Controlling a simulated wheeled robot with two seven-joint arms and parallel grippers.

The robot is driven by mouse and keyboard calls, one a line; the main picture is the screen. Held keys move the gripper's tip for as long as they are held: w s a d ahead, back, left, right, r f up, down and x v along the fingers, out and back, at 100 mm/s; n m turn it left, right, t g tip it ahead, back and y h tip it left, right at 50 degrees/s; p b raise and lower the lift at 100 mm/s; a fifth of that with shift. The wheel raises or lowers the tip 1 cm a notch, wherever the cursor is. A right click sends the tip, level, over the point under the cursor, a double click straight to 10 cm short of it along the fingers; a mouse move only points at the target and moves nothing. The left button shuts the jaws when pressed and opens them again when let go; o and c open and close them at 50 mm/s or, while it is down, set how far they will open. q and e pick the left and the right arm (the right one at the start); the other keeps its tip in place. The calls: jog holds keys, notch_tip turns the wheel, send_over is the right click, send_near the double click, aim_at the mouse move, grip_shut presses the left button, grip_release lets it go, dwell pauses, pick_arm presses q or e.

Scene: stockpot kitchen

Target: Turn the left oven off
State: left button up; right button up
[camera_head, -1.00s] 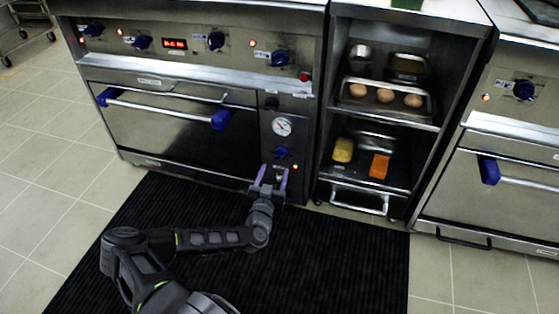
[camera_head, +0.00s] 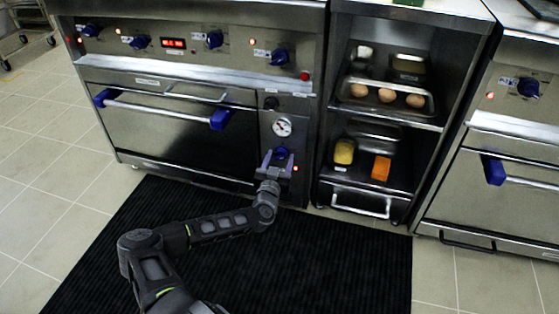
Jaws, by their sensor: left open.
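The left oven (camera_head: 160,128) has a closed steel door with a bar handle between blue end brackets. To the right of the door is a narrow control panel with a round dial gauge (camera_head: 282,127). Below the gauge is a blue knob (camera_head: 281,152). A small red light (camera_head: 295,168) glows at the lower right of the knob. My left gripper (camera_head: 277,160) is open, its purple-tipped fingers at the knob, one on each side of its lower part. Whether they touch it cannot be told. My right gripper is not in view.
Blue burner knobs (camera_head: 214,39) and a red display (camera_head: 173,43) line the upper panel. An open shelf unit (camera_head: 440,126) with food trays stands to the right of the oven, then another oven (camera_head: 506,190). A black ribbed mat (camera_head: 340,255) covers the floor in front.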

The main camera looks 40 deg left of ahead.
pick_arm(q)
grip_shut()
dwell(0.4)
jog(key=shift+r, duration=0.1)
